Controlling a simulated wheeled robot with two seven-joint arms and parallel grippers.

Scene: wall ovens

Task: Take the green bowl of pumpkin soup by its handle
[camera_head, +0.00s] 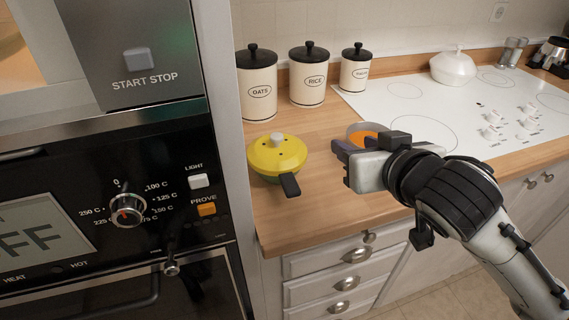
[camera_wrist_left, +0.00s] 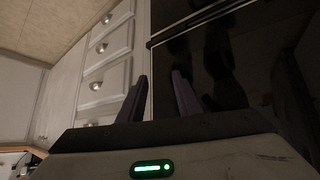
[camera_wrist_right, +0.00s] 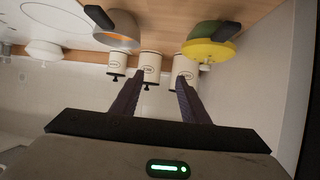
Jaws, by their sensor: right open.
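A green bowl with a yellow lid (camera_head: 277,155) stands on the wooden counter, its black handle (camera_head: 290,185) pointing to the front. It also shows in the right wrist view (camera_wrist_right: 205,32). A greyish bowl of orange soup (camera_head: 362,129) stands to its right, partly hidden behind my right gripper (camera_head: 342,164). The right wrist view shows this bowl (camera_wrist_right: 118,36) with a black handle (camera_wrist_right: 100,17). I cannot tell what the lidded bowl holds. My right gripper is open and empty, in front of the soup bowl. My left gripper (camera_wrist_left: 160,82) is open and empty, low by the drawers.
Three lidded canisters, oats (camera_head: 260,90), rice (camera_head: 309,80) and a smaller one (camera_head: 355,72), stand behind. A white hob (camera_head: 440,110) with a white pot (camera_head: 453,68) lies to the right. The oven panel (camera_head: 110,200) closes off the left. The counter's front strip is clear.

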